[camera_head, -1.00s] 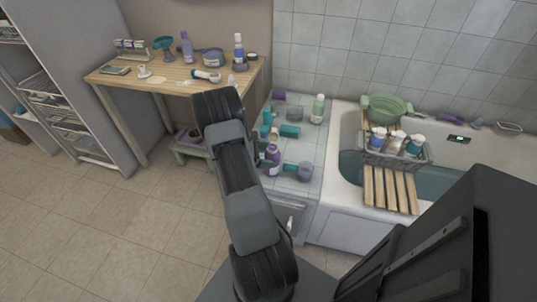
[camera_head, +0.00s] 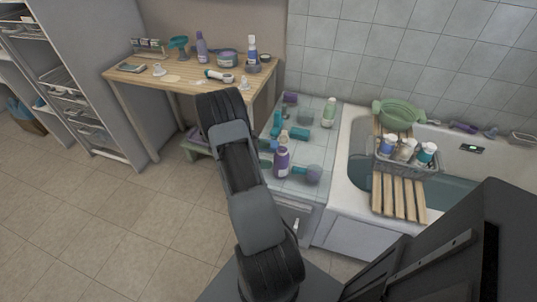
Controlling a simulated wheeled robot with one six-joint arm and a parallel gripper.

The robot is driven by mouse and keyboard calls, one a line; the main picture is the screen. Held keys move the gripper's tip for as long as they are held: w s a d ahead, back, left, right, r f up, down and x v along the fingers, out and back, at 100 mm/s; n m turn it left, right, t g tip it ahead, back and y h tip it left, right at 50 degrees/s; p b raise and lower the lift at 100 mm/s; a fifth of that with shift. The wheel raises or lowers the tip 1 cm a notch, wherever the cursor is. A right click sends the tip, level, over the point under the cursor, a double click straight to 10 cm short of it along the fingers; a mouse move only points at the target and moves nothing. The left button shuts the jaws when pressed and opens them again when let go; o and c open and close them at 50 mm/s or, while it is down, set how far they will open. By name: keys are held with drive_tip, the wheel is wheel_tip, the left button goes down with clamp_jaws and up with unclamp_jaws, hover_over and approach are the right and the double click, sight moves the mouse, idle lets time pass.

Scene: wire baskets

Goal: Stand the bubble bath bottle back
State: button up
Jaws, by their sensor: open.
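Several bottles are in view, and labels are too small to tell which is the bubble bath bottle. A purple bottle (camera_head: 282,162) stands upright on the tiled counter (camera_head: 303,206), close to the right of my arm. A lilac bottle (camera_head: 202,48) and a white bottle with a purple band (camera_head: 252,50) stand on the wooden table (camera_head: 172,87). My arm reaches forward in the middle of the picture. My gripper is hidden behind its links, so I see nothing in its jaws.
Teal and purple items crowd the counter, and a teal-handled piece (camera_head: 312,174) lies beside the purple bottle. The bathtub at right carries a slatted board (camera_head: 400,203), a grey wire basket (camera_head: 378,160) with several bottles, and a green colander (camera_head: 398,112). Floor at left is clear.

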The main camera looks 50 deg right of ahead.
drive_tip(key=shift+v, duration=0.9)
drive_tip(key=p+v, duration=0.1)
drive_tip(key=v, duration=1.3)
drive_tip(key=shift+f, duration=0.15)
